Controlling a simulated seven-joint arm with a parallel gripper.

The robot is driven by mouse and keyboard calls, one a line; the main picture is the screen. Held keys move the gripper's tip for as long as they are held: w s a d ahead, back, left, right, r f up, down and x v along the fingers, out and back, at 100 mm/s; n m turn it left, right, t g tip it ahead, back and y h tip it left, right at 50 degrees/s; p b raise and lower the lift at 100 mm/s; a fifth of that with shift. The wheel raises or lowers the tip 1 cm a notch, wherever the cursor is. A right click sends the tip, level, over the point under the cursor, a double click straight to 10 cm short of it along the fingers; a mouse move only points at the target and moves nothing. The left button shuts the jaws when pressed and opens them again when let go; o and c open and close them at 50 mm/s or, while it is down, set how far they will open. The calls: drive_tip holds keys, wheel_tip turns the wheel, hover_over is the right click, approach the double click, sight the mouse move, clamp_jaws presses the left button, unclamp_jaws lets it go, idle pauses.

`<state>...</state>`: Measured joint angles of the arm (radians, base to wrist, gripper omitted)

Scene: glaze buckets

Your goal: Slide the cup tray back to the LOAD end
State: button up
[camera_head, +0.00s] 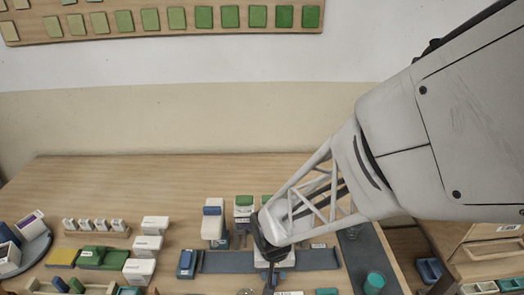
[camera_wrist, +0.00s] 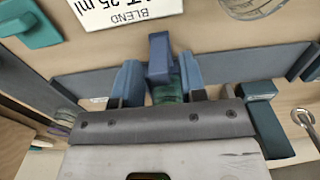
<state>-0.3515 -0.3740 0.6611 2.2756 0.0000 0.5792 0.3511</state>
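In the wrist view, a blue upright block (camera_wrist: 160,52) stands between the two blue-grey fingers of my gripper (camera_wrist: 160,85). A green translucent piece (camera_wrist: 168,93) shows just below it, perhaps a cup on the tray; the tray itself is mostly hidden by my gripper. Small gaps seem to show beside the block, so I cannot tell whether the fingers press on it. A dark blue-grey track (camera_wrist: 235,62) runs across behind them. In the head view, my gripper (camera_head: 268,272) is low over the middle of the track (camera_head: 225,262), with its fingers hidden. No LOAD marking is readable.
White dispensers with blue (camera_head: 213,226) and green (camera_head: 243,208) tops stand behind the track. A blue block (camera_head: 187,262) is at its left end. A dark strip (camera_head: 365,255) with a teal cup (camera_head: 374,283) lies right. White boxes (camera_head: 146,246) stand left.

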clamp_jaws()
drive_tip(key=shift+d, duration=5.6)
drive_tip(key=shift+d, duration=2.05)
drive_tip(key=shift+o, duration=0.2)
unclamp_jaws()
drive_tip(key=shift+r, duration=0.15)
